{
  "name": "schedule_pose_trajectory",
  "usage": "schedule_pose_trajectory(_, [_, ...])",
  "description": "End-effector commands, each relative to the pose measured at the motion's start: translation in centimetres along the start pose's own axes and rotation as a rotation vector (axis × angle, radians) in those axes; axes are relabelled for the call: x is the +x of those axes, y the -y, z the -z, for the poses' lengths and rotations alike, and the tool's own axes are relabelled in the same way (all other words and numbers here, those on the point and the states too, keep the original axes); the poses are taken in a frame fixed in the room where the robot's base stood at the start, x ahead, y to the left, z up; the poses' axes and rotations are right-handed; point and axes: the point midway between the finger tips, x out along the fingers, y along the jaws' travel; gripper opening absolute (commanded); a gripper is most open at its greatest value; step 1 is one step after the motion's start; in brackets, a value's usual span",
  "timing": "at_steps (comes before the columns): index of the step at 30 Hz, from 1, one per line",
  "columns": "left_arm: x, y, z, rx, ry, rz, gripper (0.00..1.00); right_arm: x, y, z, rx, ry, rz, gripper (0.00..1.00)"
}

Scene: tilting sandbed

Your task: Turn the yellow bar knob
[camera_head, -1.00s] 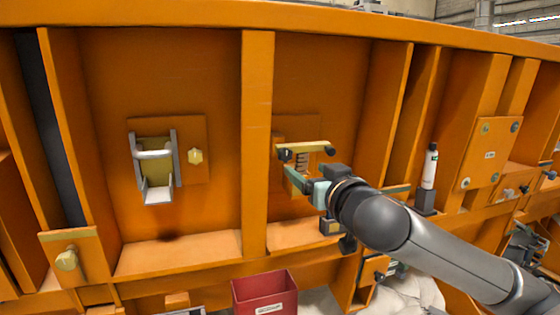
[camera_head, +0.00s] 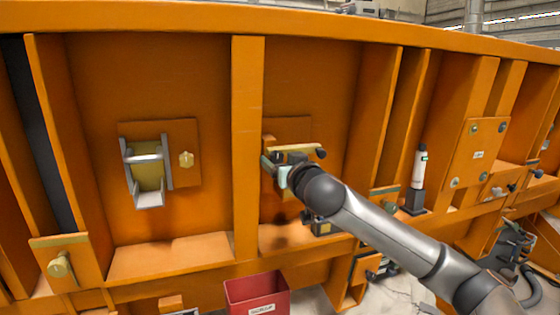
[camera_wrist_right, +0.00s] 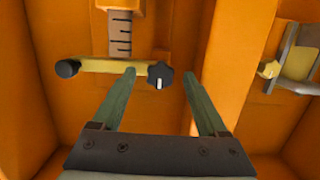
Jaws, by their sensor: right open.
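The yellow bar (camera_head: 298,148) is mounted on the orange panel, with a black round end (camera_head: 320,153) on its right in the head view. In the right wrist view, which is upside down against the head view, the yellow bar (camera_wrist_right: 112,66) carries a dark star-shaped knob (camera_wrist_right: 159,80) with a white mark. My right gripper (camera_head: 275,168) is at the bar's left end and hides the star knob there. In the wrist view the fingers of my right gripper (camera_wrist_right: 160,75) are open, one on each side of the star knob, with visible gaps. My left gripper is out of view.
A marked scale (camera_wrist_right: 120,33) sits beside the bar. An orange upright rib (camera_head: 248,140) stands close left of my right gripper. A bracket with a grey handle (camera_head: 148,158) and a yellow knob (camera_head: 186,159) lie further left. A red bin (camera_head: 256,293) is below.

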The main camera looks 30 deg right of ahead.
Motion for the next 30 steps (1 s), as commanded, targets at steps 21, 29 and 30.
schedule_pose_trajectory(21, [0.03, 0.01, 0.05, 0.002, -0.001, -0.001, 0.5, -0.03, -0.03, -0.04, 0.0, 0.001, -0.001, 0.11])
schedule_pose_trajectory(29, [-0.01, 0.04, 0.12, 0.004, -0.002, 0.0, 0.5, -0.03, -0.03, -0.05, -0.001, 0.001, -0.001, 0.0])
schedule_pose_trajectory(30, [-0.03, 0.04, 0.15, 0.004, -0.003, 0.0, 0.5, -0.03, -0.03, -0.04, -0.003, 0.001, -0.002, 0.0])
